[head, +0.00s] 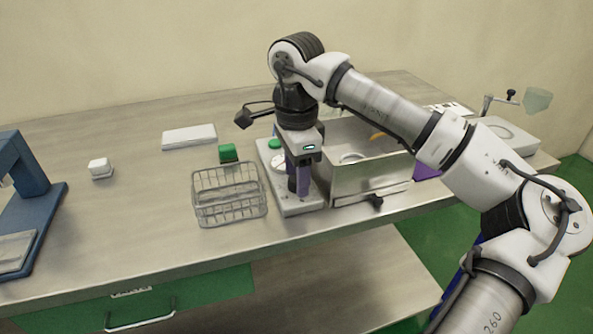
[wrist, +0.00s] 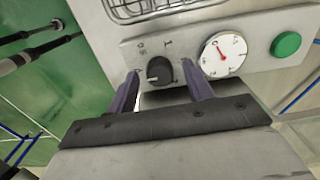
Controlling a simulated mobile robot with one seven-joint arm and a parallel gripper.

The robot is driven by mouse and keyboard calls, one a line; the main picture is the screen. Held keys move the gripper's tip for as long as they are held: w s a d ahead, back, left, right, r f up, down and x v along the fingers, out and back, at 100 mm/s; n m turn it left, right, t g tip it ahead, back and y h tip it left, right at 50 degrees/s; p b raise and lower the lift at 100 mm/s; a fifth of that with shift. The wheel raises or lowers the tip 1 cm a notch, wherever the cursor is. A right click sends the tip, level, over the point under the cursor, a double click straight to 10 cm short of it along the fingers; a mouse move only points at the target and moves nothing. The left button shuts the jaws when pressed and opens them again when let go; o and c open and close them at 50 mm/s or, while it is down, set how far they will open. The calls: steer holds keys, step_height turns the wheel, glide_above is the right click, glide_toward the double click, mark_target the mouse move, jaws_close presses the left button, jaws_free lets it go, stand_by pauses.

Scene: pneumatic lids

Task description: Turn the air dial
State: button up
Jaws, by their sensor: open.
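The air dial (wrist: 159,71) is a dark round knob with a pale pointer mark on a light grey panel (wrist: 205,32). In the wrist view its pointer end faces left. My gripper (wrist: 162,82) is open, with one purple-grey finger on each side of the dial; I cannot tell whether either finger touches it. In the head view my gripper (head: 301,183) hangs over the grey panel and hides the dial. A round white gauge (wrist: 223,54) with a red needle and a green button (wrist: 286,44) sit on the same panel, to the right of the dial in the wrist view.
A wire basket (head: 230,194) stands just left of the panel. A metal box (head: 372,182) stands close on the right.

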steer(key=shift+r, duration=0.15)
step_height(320, 180, up, 14)
steer(key=shift+f, duration=0.2)
stand_by(0.4)
